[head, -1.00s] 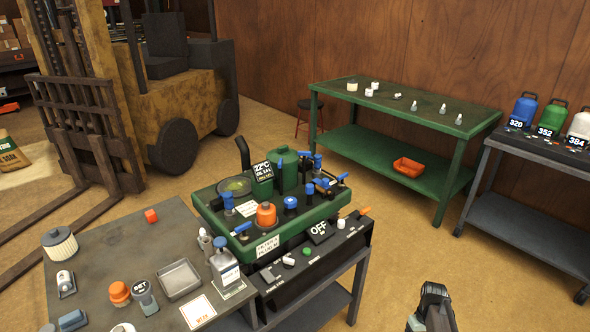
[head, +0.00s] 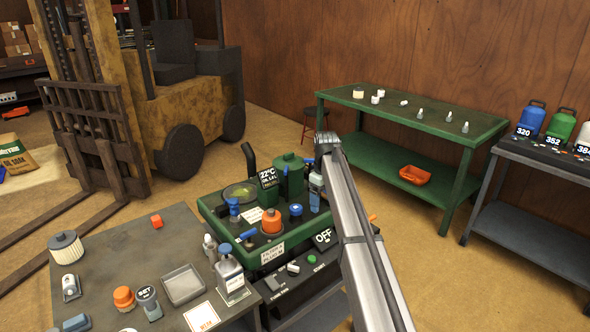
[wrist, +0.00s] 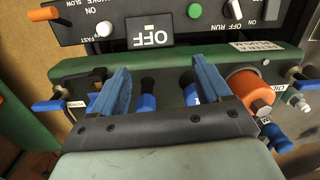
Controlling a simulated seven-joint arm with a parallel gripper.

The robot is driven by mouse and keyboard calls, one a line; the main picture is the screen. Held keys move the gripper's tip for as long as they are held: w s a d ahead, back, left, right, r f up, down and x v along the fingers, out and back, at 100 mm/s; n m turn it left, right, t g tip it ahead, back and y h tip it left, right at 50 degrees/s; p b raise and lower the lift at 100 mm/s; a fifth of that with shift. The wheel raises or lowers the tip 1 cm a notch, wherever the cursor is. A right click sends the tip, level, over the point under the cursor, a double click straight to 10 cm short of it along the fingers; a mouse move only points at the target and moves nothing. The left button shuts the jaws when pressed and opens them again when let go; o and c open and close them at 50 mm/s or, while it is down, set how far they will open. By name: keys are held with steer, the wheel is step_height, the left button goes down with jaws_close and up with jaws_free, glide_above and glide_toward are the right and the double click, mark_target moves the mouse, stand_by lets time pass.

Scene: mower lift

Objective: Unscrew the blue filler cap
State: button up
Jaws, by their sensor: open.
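A round blue cap (head: 296,209) stands on the green machine (head: 213,213), right of a larger orange cap (head: 271,221). Several other blue fittings are near, and I cannot tell surely which is the filler cap. In the wrist view my gripper (wrist: 163,85) is open, its two blue fingers apart over the machine. Between them show the dark stem and blue part of one fitting (wrist: 147,102) and another blue fitting (wrist: 190,93) close to the right finger, partly hidden. Nothing is held. In the head view my arm covers the machine's right side and my fingertips are not clear.
A grey bench (head: 105,254) at left holds a filter, a tray (head: 184,285) and bottles. A dispenser bottle (head: 229,269) stands near the machine's front. A black panel with an OFF sign (wrist: 151,35) borders the machine. A blue lever (head: 247,235) sticks out in front.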

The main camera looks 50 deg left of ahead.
step_height(320, 180, up, 10)
steer(key=n, duration=0.2)
glide_above(296, 207)
steer(key=f, duration=1.3)
steer(key=shift+a+f, duration=0.15)
steer(key=shift+a, duration=0.1)
steer(key=c, duration=1.1)
steer(key=o, duration=1.1)
steer(key=shift+d, duration=0.2)
steer(key=shift+m, duration=0.3)
